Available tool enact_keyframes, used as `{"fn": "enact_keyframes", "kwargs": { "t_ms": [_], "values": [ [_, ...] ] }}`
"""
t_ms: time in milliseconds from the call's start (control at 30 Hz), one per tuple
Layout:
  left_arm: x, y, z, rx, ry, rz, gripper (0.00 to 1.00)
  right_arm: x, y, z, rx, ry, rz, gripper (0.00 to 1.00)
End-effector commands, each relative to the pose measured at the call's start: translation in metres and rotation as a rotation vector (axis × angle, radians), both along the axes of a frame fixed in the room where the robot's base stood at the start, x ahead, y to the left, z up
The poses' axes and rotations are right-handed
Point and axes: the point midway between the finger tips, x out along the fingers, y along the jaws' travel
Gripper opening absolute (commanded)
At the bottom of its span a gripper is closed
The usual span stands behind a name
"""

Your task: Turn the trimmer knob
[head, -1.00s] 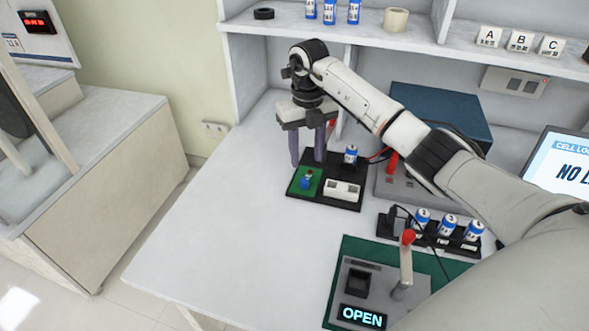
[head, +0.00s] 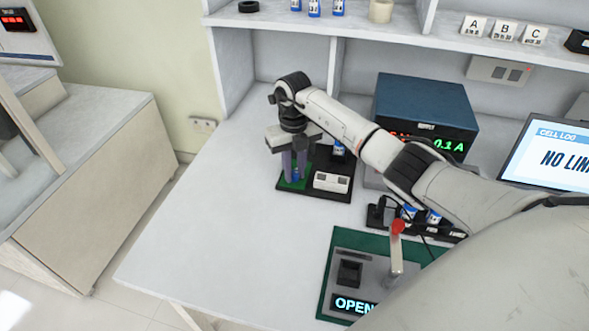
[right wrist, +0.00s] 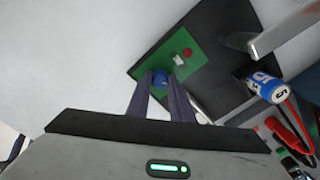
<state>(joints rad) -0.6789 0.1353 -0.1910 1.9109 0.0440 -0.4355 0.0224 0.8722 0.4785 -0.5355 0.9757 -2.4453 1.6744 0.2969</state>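The blue trimmer knob (head: 295,175) sits on the green board (head: 284,185) at the left end of a black base plate. My right gripper (head: 295,172) points down over it, its two purple fingers low at the board. In the right wrist view the knob (right wrist: 160,78) lies between the fingertips (right wrist: 160,82), with a finger close on each side and little or no gap. The fingers partly hide the knob in the head view. My left gripper is not in view.
A blue supply unit (head: 425,107) is behind. A lever fixture with an OPEN display (head: 354,304) is in front. The table's left part is clear.

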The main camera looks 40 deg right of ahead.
Motion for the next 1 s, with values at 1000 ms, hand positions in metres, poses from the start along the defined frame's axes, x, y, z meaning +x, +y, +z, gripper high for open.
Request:
{"fn": "enact_keyframes", "kwargs": {
  "t_ms": [1000],
  "values": [
    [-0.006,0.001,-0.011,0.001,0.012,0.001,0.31,0.000,0.000,0.001,0.000,-0.001,0.210,0.39]
  ]
}}
